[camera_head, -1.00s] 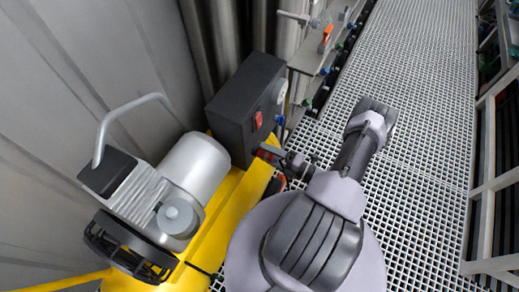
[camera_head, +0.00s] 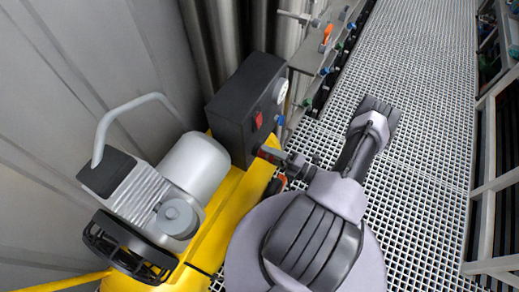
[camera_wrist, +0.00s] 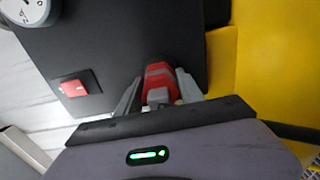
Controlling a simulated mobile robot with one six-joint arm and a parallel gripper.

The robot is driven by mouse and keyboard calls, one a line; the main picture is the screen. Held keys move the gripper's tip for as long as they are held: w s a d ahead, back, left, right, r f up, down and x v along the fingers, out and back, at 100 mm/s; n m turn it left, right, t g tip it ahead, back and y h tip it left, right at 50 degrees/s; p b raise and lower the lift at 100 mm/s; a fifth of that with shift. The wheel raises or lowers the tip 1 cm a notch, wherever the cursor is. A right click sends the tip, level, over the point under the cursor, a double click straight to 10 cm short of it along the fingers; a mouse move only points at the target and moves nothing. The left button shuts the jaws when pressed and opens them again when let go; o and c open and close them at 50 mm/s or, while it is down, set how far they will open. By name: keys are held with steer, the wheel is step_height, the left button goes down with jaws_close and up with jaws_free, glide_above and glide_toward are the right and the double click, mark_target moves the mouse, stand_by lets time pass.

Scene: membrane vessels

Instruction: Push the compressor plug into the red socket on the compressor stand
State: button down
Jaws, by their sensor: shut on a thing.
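My gripper (camera_wrist: 158,92) is shut on the compressor plug (camera_wrist: 158,80), which looks red with grey parts and sits between the two grey fingers in the wrist view. The plug's front end is right at the face of the black control box (camera_wrist: 118,42). I cannot tell a separate red socket from the red of the plug, nor how deep the plug sits. In the head view my gripper (camera_head: 280,157) is beside the lower right side of the black box (camera_head: 243,105), above the yellow stand (camera_head: 232,210).
A red switch (camera_wrist: 74,87) and a round gauge (camera_wrist: 25,10) are on the box. The compressor with its silver tank (camera_head: 195,168) stands left on the yellow stand. A pipe rack with valves (camera_head: 325,55) is behind. Grating floor (camera_head: 420,110) is open to the right.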

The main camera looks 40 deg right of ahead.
steer(key=shift+b+v, duration=0.55)
steer(key=shift+v, duration=2.25)
